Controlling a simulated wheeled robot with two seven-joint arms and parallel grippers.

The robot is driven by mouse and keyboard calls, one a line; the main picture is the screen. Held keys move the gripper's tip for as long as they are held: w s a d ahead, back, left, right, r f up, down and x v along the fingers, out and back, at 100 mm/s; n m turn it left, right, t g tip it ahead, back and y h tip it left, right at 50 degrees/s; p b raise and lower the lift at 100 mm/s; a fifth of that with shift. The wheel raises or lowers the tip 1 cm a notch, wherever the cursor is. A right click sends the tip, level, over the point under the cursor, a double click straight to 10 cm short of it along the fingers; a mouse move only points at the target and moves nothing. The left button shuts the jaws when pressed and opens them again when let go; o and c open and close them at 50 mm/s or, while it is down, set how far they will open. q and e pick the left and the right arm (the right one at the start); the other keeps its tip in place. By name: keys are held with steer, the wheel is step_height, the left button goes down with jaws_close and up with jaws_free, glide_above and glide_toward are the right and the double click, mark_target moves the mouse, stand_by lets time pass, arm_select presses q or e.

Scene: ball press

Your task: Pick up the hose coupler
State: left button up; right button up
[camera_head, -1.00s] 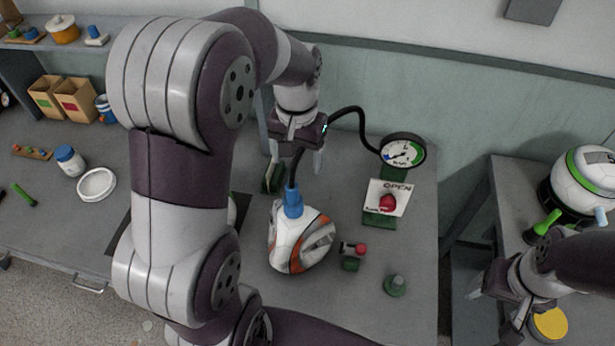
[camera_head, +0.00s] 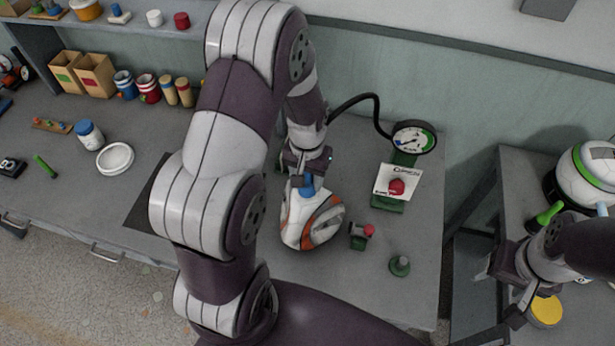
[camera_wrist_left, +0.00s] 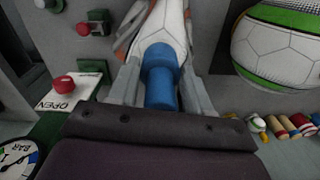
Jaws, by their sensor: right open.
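The blue hose coupler (camera_wrist_left: 161,78) stands on the white, orange and grey ball (camera_head: 305,222). It also shows in the head view (camera_head: 307,188), partly covered by my left gripper. My left gripper (camera_head: 305,186) is right above the ball, and in the left wrist view its fingers (camera_wrist_left: 160,88) are on both sides of the coupler. They are very close to it; whether they press on it I cannot tell.
A black hose (camera_head: 352,99) runs to the pressure gauge (camera_head: 413,139). A red button (camera_head: 397,187) with a sign, a red-knobbed green fitting (camera_head: 362,233) and a green peg (camera_head: 400,266) stand right of the ball. Another ball (camera_wrist_left: 280,50) shows in the left wrist view.

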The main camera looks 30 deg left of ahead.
arm_select(q)
steer(key=c, duration=0.5)
steer(key=shift+s+a, duration=0.1)
steer(key=shift+r, duration=0.15)
